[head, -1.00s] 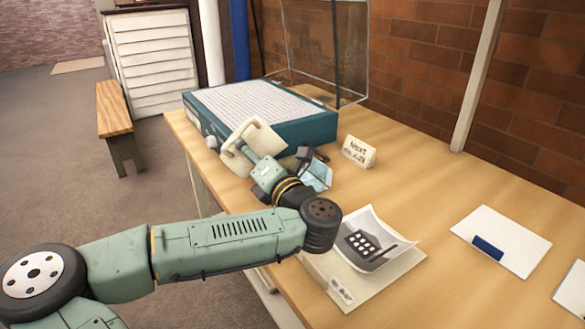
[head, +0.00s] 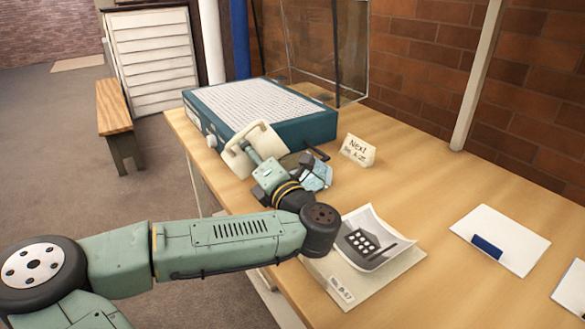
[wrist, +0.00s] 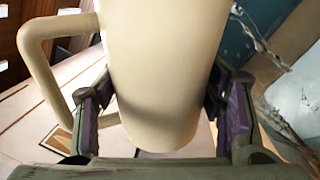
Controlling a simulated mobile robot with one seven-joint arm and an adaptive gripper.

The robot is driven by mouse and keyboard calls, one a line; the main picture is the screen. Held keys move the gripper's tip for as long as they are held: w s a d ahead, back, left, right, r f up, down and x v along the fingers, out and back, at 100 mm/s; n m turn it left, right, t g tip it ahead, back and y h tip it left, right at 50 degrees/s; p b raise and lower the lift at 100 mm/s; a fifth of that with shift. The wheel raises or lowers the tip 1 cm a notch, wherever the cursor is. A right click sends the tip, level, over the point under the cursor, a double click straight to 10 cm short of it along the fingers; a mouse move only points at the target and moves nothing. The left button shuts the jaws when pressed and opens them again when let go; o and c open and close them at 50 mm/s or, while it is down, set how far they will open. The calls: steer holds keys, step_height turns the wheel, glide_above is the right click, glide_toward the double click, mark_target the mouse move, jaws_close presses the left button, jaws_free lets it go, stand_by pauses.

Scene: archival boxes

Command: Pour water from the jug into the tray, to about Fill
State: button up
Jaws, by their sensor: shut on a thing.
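The cream jug (head: 262,137) is tilted above the table in front of the teal unit, its handle towards the left. My gripper (head: 282,166) is shut on the jug. In the wrist view the jug (wrist: 160,70) stands between the two fingers (wrist: 162,112), and its mouth is out of sight. A pale blue, clear-looking tray (head: 318,176) lies on the table just right of my gripper, which hides part of it. It shows in part at the right of the wrist view (wrist: 297,105). A clear, water-like streak (wrist: 262,42) shows beside the jug there. The fill mark and water level cannot be made out.
The teal unit (head: 300,130) with a white ridged top stands behind the jug. A small sign card (head: 358,150) stands right of the tray. A printed sheet on a folder (head: 368,250) lies in front. A white card (head: 500,240) lies at right, with bare table between.

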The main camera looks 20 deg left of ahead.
steer(key=shift+w+d+f+m, duration=0.15)
steer(key=shift+d+m, duration=0.05)
steer(key=shift+m, duration=0.1)
stand_by(0.4)
steer(key=shift+r+m+t+p, duration=0.3)
steer(key=shift+r+m+p, duration=0.25)
steer(key=shift+m+p, duration=0.45)
stand_by(0.8)
steer(key=shift+w+d+f+m, duration=0.1)
steer(key=shift+w+d+m, duration=0.15)
steer(key=shift+w+m, duration=0.15)
stand_by(0.4)
steer(key=shift+a+m, duration=0.3)
steer(key=shift+w+d+f+m, duration=0.1)
steer(key=shift+w+f+m, duration=0.1)
steer(key=shift+m, duration=0.1)
stand_by(0.4)
steer(key=shift+w+r+m, duration=0.1)
steer(key=shift+r+m, duration=0.1)
steer(key=shift+m, duration=0.1)
